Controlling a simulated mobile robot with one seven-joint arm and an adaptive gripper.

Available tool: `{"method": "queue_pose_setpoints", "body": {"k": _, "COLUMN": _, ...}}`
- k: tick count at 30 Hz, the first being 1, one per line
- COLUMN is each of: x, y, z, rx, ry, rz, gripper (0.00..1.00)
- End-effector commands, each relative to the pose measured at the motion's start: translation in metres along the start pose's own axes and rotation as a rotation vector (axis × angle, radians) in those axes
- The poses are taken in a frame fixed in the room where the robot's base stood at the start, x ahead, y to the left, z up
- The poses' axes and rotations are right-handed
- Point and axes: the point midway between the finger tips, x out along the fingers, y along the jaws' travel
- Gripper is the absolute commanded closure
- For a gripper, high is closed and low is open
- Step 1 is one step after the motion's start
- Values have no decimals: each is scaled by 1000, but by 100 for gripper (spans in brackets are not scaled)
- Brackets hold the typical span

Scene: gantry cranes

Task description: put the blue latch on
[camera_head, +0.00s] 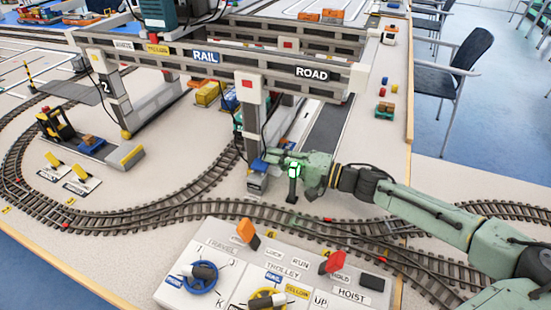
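A gantry crane stands over the rails, and its near leg (249,128) comes down at the middle of the picture. A small blue piece (259,165), which looks like the blue latch, shows at the foot of this leg, above a grey block. My gripper (275,157) is right beside it, on its right side, with the arm reaching in from the right. The fingers are small and partly hidden against the leg. I cannot tell whether they touch or hold the blue piece. Whether the latch is on or off is also unclear.
A control panel (222,263) with orange and red levers and blue and yellow wheels lies in front. Curved track (150,206) runs around the leg. Two yellow levers on white plates (78,180) and a small yellow-black vehicle (56,126) stand left. A chair (462,68) is beyond the table.

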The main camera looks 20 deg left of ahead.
Motion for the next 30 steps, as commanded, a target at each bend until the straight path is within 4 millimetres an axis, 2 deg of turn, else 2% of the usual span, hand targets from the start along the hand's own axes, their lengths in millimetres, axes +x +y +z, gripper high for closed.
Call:
{"method": "queue_pose_setpoints", "body": {"k": 12, "x": 0, "y": 0, "z": 0, "rx": 3, "ry": 0, "rz": 1, "gripper": 100}}
{"method": "queue_pose_setpoints", "body": {"k": 20, "x": 0, "y": 4, "z": 0, "rx": 115, "ry": -3, "rz": 0, "gripper": 100}}
{"method": "queue_pose_setpoints", "body": {"k": 27, "x": 0, "y": 7, "z": 0, "rx": 118, "ry": -2, "rz": 0, "gripper": 100}}
{"method": "queue_pose_setpoints", "body": {"k": 28, "x": 0, "y": 7, "z": 0, "rx": 118, "ry": -2, "rz": 0, "gripper": 88}}
{"method": "queue_pose_setpoints", "body": {"k": 30, "x": 0, "y": 7, "z": 0, "rx": 118, "ry": -2, "rz": 0, "gripper": 84}}
